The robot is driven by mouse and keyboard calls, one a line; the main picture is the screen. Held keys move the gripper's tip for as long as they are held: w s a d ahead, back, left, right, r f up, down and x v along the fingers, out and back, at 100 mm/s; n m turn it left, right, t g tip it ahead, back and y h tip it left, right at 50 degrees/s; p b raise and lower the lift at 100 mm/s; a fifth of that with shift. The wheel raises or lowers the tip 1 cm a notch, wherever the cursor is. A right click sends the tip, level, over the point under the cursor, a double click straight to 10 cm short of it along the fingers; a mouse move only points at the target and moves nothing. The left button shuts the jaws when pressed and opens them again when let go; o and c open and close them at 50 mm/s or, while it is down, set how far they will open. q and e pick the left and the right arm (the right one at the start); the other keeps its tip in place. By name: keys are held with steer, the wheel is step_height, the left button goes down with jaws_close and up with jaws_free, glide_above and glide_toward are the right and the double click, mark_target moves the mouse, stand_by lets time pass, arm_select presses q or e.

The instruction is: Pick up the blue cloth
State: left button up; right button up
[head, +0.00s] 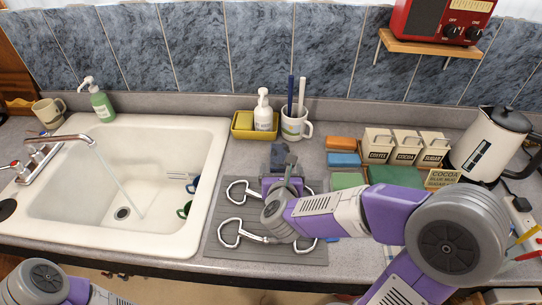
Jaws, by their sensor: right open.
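A blue folded cloth (343,160) lies flat on the grey counter, between an orange one (344,143) behind it and a green one (347,180) in front. My right gripper (284,157) is open, its dark fingers over the counter just behind the grey mat. It is to the left of the blue cloth and apart from it; nothing shows between its fingers. Another bit of blue (332,239) shows beside my right forearm near the mat's right edge, mostly hidden, so I cannot tell what it is. My left gripper is out of view.
Metal bits lie on the ribbed mat (213,240). Behind stand a yellow tub (242,125) with a white pump bottle and a white mug (292,127). Canisters (377,146) and a kettle (490,145) stand right. The sink (130,135) has running water.

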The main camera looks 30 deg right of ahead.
mark_target(279, 160)
steer(key=shift+w+f, duration=0.4)
steer(key=shift+f, duration=0.25)
steer(key=shift+w+f, duration=0.1)
steer(key=shift+w, duration=0.2)
steer(key=w+d+p, duration=0.1)
steer(key=p, duration=0.2)
steer(key=shift+w+p, duration=0.1)
steer(key=shift+p, duration=0.25)
steer(key=shift+w+f+p, duration=0.25)
steer(key=shift+f+p, duration=0.05)
steer(key=shift+p, duration=0.15)
steer(key=x, duration=0.5)
steer(key=shift+w+d+r, duration=0.1)
steer(key=shift+w+d, duration=0.05)
steer(key=shift+d, duration=0.05)
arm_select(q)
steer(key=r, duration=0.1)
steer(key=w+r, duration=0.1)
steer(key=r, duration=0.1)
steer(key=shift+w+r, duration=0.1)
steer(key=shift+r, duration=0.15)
arm_select(e)
steer(key=c, duration=1.2)
